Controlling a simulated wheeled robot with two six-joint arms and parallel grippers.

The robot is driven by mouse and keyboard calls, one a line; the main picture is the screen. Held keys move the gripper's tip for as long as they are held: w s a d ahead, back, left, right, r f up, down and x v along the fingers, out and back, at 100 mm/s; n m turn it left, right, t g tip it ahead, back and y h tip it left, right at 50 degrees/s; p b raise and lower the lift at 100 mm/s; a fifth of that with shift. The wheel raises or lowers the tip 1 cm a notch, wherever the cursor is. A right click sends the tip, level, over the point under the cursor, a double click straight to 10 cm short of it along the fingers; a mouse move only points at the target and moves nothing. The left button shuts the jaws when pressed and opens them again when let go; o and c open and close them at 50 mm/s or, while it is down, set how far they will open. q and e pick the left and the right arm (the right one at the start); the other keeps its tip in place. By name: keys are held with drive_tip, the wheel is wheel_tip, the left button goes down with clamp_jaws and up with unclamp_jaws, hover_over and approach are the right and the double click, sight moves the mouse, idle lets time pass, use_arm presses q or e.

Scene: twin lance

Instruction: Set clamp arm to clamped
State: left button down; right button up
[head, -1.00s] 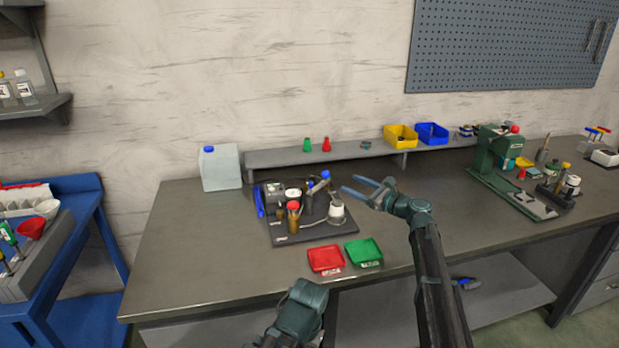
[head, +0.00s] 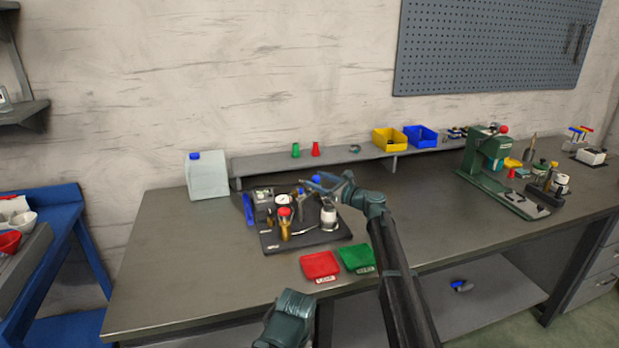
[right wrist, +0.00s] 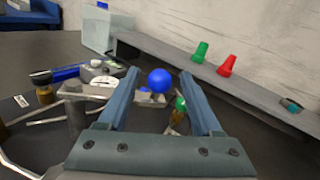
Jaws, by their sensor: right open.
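A dark fixture board (head: 272,246) lies on the bench with several small devices on it. The clamp arm's blue ball knob (head: 315,178) shows at the board's back right, partly hidden by my right gripper (head: 312,184). In the right wrist view the blue knob (right wrist: 160,79) appears between the tips of the two open blue fingers, with no visible contact. A small grey block (right wrist: 149,99) shows just below the knob. The clamp arm's lever is mostly hidden, so I cannot tell its position.
A red tray (head: 319,265) and a green tray (head: 357,257) sit in front of the board. A raised shelf (head: 345,156) runs behind it, with a green cone (head: 295,150) and a red cone (head: 315,149). A white jug (head: 207,177) stands at the back left. The bench's left front is clear.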

drive_tip(key=shift+x, duration=2.1)
clamp_jaws()
